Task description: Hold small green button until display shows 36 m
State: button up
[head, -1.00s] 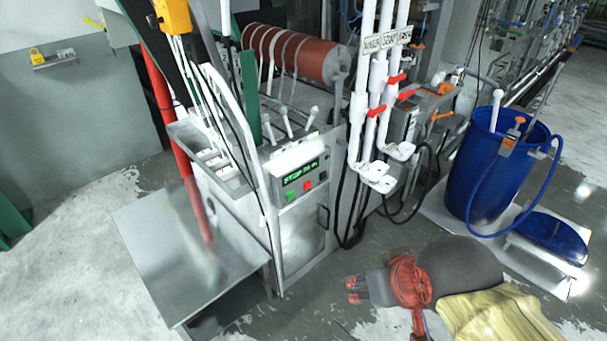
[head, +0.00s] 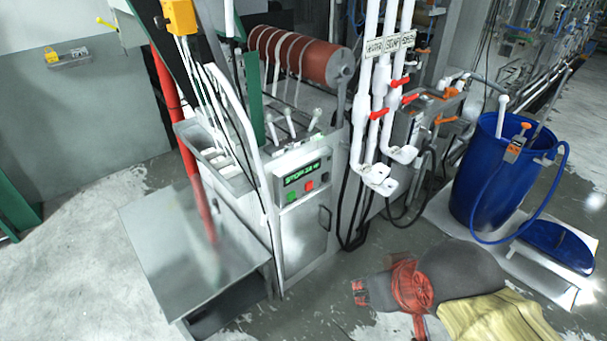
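The control panel (head: 285,217) is a pale box on the front of the machine, near the middle of the head view. Its dark display (head: 302,173) shows green text that begins with STOP, then digits too blurred to read surely. Below it are the small green button (head: 291,197) and, to its right, a red button (head: 309,186). My gripper (head: 358,292), with red fingers, is low in the view, to the right of and below the panel. It is clear of both buttons. Its fingers are too small and blurred to tell the opening.
White vertical pipes (head: 371,100) with red valve handles stand just right of the panel. A metal table (head: 180,240) is at the left. A blue barrel (head: 488,175) with a hose stands at the right. Dark hoses hang beside the panel. Open floor lies in front.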

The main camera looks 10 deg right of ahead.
jog(key=c, duration=0.6)
grip_shut()
dwell(0.8)
